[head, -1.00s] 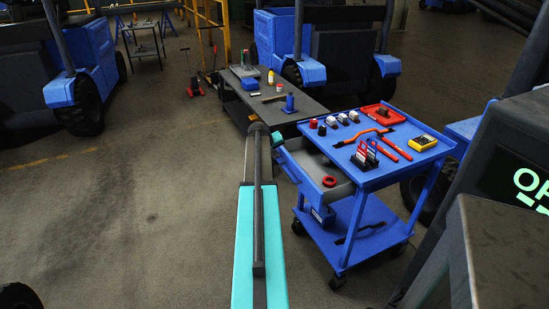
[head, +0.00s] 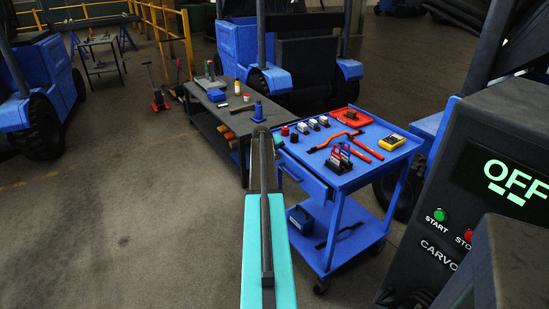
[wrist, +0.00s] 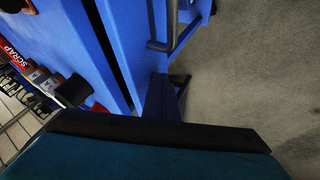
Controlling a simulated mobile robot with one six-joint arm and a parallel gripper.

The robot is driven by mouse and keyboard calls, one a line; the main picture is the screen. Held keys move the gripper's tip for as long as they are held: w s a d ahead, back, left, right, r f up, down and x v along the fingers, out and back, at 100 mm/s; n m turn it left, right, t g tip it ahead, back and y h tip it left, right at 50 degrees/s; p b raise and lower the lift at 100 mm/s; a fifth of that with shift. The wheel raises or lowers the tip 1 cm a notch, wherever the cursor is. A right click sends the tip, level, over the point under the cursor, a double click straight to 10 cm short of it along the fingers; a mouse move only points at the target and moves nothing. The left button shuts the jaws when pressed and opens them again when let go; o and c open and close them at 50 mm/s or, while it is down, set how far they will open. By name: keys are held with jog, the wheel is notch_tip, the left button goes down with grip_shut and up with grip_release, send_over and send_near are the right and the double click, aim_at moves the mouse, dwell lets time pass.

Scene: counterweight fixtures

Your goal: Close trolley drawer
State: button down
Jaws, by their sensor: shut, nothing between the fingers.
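The blue trolley (head: 378,171) stands right of my arm, with its drawer (head: 305,180) under the top on the side facing me. In the wrist view, the blue drawer panel (wrist: 131,35) and a dark bar handle (wrist: 184,35) show near. My gripper (head: 279,141) is shut and empty at the trolley's near left corner, mostly hidden behind my teal arm. I cannot tell whether it touches the drawer.
Tools, small blocks and a red tray (head: 351,117) lie on the trolley top. A blue box (head: 301,219) sits on its lower shelf. A grey workbench (head: 215,112) stands behind left, a dark control panel (head: 478,190) at right. The left floor is open.

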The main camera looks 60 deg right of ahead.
jog(key=shift+w+a, duration=0.15)
jog(key=a+r+b, duration=0.1)
jog(key=a+r, duration=0.7)
jog(key=a, duration=0.1)
jog(key=shift+w+a, duration=0.2)
jog(key=shift+w, duration=0.2)
dwell(0.4)
